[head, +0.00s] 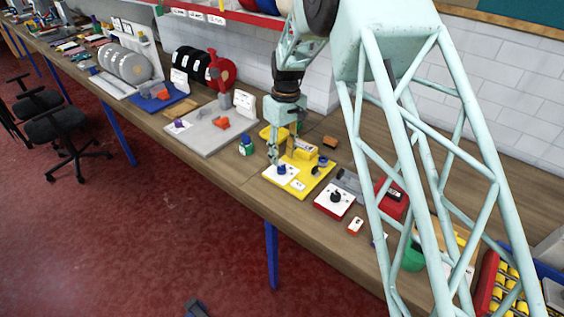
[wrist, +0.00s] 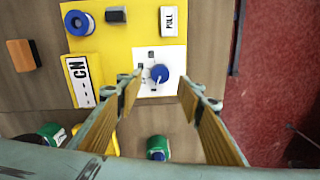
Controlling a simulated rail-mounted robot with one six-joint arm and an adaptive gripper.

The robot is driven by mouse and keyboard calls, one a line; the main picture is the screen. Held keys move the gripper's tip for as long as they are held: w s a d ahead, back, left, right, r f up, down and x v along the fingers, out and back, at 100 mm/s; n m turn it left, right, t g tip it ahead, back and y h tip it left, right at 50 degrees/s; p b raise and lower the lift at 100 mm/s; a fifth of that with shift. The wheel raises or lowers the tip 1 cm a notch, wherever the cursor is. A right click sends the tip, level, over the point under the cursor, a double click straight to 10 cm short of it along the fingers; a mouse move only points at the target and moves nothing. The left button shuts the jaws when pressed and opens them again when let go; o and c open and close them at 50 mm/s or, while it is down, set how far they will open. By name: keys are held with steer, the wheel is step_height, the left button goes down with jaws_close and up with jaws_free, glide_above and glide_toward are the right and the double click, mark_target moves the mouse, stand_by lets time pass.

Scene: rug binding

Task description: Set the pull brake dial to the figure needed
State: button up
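The blue dial (wrist: 159,73) sits on a white plate (wrist: 146,90) on the yellow base (wrist: 138,36). In the wrist view a pale pointer line on it runs toward the lower part of the picture; the marks around it are too small to read. A white tag (wrist: 169,20) reading "PULL" lies beside the plate. The dial also shows in the head view (head: 281,169). My gripper (wrist: 165,88) is open and empty, its two fingers apart, with the dial beyond the gap between the fingertips. In the head view my gripper (head: 273,155) is just above the dial's plate.
A green jar (wrist: 157,148) and an orange block (wrist: 22,55) are nearby. A red box with a black dial (head: 335,197) stands to the right. The bench edge is close.

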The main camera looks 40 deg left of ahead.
mark_target(283, 167)
step_height(283, 167, up, 7)
steer(key=shift+w, duration=0.2)
steer(key=shift+f, duration=0.1)
stand_by(0.5)
